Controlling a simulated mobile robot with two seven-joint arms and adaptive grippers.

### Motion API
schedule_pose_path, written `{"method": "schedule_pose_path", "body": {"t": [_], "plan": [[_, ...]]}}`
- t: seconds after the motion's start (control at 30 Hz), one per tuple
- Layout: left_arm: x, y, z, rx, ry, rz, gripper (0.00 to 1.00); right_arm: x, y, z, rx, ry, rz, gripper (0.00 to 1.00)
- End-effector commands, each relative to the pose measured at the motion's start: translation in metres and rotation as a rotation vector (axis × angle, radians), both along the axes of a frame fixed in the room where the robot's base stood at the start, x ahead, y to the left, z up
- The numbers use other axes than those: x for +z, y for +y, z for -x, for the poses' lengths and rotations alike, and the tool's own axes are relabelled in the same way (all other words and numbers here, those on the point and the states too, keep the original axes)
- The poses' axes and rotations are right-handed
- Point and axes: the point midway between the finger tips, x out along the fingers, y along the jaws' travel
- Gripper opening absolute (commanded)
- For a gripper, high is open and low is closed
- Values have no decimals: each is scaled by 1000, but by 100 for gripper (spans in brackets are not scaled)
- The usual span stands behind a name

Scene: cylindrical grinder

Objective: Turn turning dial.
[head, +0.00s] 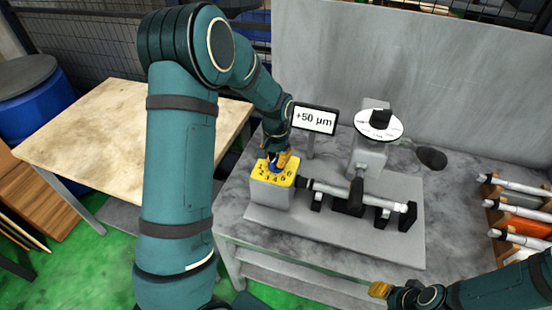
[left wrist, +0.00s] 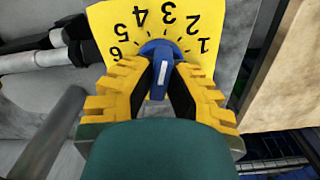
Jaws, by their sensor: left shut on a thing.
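The turning dial (left wrist: 162,67) is a blue knob with a white pointer line, on a yellow plate numbered 1 to 6 (head: 276,181) at the left end of the grinder. In the left wrist view the pointer line aims up between the 3 and 4 side of the scale. My left gripper (left wrist: 160,85) has its yellow fingers on both sides of the knob and is shut on it. In the head view my left gripper (head: 278,161) comes down on the dial from above and partly hides it. My right gripper (head: 379,289) is at the bottom right, away from the grinder.
A display reading +50 µm (head: 314,119) stands behind the dial. A white disc with a black knob (head: 379,125) sits on the grinder at the right. A rack of shafts (head: 518,222) is at the far right. A wooden table (head: 110,130) stands at the left.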

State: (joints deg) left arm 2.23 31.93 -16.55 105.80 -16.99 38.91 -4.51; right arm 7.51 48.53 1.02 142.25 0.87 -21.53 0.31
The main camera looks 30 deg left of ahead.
Motion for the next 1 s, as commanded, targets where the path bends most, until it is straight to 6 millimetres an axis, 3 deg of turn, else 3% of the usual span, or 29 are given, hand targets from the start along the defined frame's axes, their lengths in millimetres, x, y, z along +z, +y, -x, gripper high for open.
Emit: {"method": "schedule_pose_path", "body": {"t": [0.03, 0.07, 0.1, 0.13, 0.57, 1.0], "plan": [[-2, -1, 2, -1, 5, 1, 0, 0, 0, 0, 0, 0, 0, 47], [-2, -1, 2, -1, 5, 1, 24, 0, 0, 0, 0, 0, 0, 47], [-2, -1, 1, -1, 5, 1, 38, 0, 0, 0, 0, 0, 0, 47], [-2, -1, 1, -1, 5, 1, 46, 0, 0, 0, 0, 0, 0, 47], [8, 0, 0, -1, -2, 0, 46, 0, 0, 0, 0, 0, 0, 47], [90, 0, 0, -1, -2, 0, 46, 0, 0, 0, 0, 0, 0, 47]]}}
